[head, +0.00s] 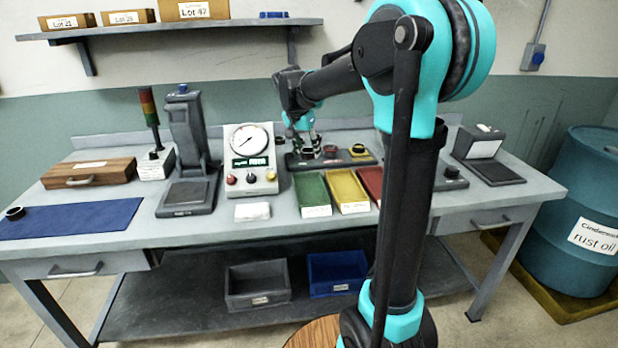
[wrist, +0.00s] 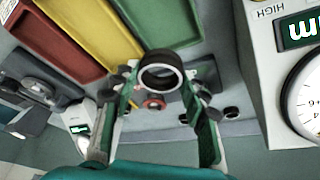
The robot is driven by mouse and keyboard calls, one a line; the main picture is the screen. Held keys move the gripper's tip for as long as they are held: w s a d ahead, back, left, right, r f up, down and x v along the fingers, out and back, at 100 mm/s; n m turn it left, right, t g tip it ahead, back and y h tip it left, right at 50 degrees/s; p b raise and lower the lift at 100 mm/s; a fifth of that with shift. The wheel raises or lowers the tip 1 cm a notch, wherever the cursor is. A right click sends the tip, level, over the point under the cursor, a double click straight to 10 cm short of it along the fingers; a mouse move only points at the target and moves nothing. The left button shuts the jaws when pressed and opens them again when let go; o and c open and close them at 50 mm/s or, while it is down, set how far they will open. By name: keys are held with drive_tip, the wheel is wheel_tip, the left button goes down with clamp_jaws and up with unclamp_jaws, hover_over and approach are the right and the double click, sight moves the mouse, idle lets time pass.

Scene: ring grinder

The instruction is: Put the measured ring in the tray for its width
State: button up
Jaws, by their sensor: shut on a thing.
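My gripper (head: 306,143) is shut on a dark ring (wrist: 161,76), which sits between the two fingertips in the wrist view. In the head view my gripper is over the left end of a dark stand, behind the trays; the ring there is small and partly hidden. The green tray (head: 312,195), yellow tray (head: 347,191) and red tray (head: 369,181) stand side by side in front of the stand. They also show in the wrist view as the green tray (wrist: 160,20), yellow tray (wrist: 100,30) and red tray (wrist: 50,42). Their labels are too small to read.
A dial gauge box (head: 250,160) stands left of the trays. A red piece (head: 330,151) and a yellow piece (head: 358,151) are on the dark stand (head: 300,164). Another dark ring (head: 15,213) lies on the blue mat (head: 80,219). A small scale-like device (head: 490,160) is at right.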

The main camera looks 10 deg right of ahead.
sight(310, 182)
wheel_tip(310, 182, down, 10)
drive_tip(key=shift+f, duration=0.2)
drive_tip(key=shift+f, duration=0.1)
idle(0.3)
drive_tip(key=o, duration=1.1)
drive_tip(key=shift+c, duration=0.2)
drive_tip(key=v, duration=1.2)
